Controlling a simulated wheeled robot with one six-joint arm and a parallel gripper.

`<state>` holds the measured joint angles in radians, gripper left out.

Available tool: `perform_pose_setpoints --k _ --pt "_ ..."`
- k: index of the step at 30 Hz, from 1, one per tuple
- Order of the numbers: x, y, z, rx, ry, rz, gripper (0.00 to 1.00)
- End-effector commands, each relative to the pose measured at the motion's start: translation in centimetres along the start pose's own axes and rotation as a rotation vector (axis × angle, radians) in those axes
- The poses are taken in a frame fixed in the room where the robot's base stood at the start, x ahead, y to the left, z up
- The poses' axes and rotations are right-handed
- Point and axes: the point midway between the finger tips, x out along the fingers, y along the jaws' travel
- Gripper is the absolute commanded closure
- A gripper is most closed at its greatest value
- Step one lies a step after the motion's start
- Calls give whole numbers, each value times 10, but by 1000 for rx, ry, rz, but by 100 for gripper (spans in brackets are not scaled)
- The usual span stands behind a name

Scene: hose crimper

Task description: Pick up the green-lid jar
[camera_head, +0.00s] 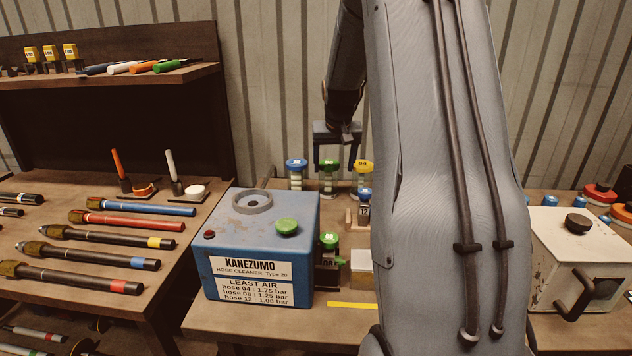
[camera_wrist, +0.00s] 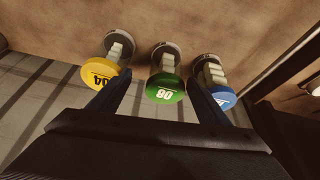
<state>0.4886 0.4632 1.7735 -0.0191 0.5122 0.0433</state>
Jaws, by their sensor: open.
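The green-lid jar (camera_head: 329,178) stands upright at the back of the middle table, between a blue-lid jar (camera_head: 297,176) and a yellow-lid jar (camera_head: 363,178). In the wrist view its green lid (camera_wrist: 165,89), marked 08, lies between my two fingers, with the yellow lid (camera_wrist: 99,75) to the left and the blue lid (camera_wrist: 223,97) to the right. My gripper (camera_head: 333,158) is open and empty, pointing down at the green-lid jar. I cannot tell whether the fingertips reach below the lid or touch the neighbouring jars.
A blue hose cleaner box (camera_head: 262,250) stands in front and left of the jars. Another green-lidded item (camera_head: 329,240) and a blue-topped item marked 12 (camera_head: 365,194) sit nearer. A white machine (camera_head: 578,255) stands at right. A wall rises behind the jars.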

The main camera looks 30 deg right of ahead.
Motion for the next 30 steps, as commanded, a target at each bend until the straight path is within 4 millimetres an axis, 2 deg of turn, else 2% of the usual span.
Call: perform_pose_setpoints --k 10,22,30 --pt "30 -22 2 -30 -2 -10 30" --pt "73 -22 8 -28 -1 -10 30" --pt "79 -21 7 -26 0 -9 30"
